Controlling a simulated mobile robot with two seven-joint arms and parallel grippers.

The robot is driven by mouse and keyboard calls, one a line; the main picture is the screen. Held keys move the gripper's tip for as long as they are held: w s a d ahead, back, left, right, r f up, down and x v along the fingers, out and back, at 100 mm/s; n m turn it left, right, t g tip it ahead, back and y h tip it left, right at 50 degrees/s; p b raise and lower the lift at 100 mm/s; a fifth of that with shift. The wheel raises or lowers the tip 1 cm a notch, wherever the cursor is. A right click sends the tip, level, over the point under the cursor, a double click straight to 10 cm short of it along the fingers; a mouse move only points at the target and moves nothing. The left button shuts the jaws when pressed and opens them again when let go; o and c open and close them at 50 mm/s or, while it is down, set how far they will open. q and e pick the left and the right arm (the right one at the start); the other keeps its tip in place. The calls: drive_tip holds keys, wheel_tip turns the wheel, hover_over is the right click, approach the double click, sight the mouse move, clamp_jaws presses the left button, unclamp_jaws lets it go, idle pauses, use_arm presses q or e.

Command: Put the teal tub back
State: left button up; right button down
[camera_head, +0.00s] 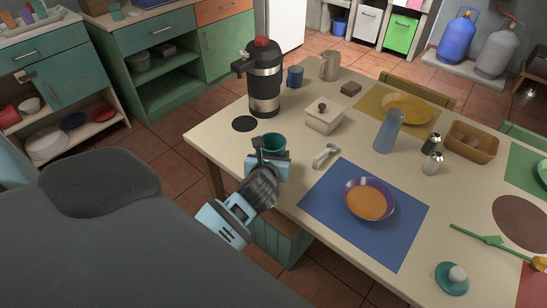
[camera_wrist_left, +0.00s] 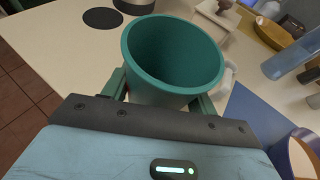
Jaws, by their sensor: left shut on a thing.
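The teal tub (camera_head: 275,142) is at the near left side of the cream table (camera_head: 222,137) in the head view. My left gripper (camera_head: 266,158) is shut on it, with the fingers on either side of its wall. In the left wrist view the tub (camera_wrist_left: 172,52) is upright or slightly tilted, its mouth open and its inside looking empty. The left gripper (camera_wrist_left: 163,100) covers its lower part. I cannot tell whether its base touches the table. My right gripper is not in view.
A black round mat (camera_head: 244,124) lies left of the tub, by a black and steel flask (camera_head: 264,85). A lidded cream box (camera_head: 323,120) stands behind right.

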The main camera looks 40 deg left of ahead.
use_arm(q)
drive_tip(key=shift+w+a+f, duration=0.1)
drive_tip(key=shift+w+a, duration=0.45)
drive_tip(key=shift+w, duration=0.3)
drive_tip(key=shift+w+f+b, duration=0.15)
drive_tip(key=shift+f+b, duration=0.2)
drive_tip(key=shift+f, duration=1.45)
drive_tip(key=shift+f, duration=0.15)
drive_tip(key=o, duration=1.3)
drive_tip(key=shift+c, duration=0.2)
drive_tip(key=shift+r, duration=0.25)
drive_tip(key=p+v, duration=0.1)
drive_tip(key=v, duration=1.1)
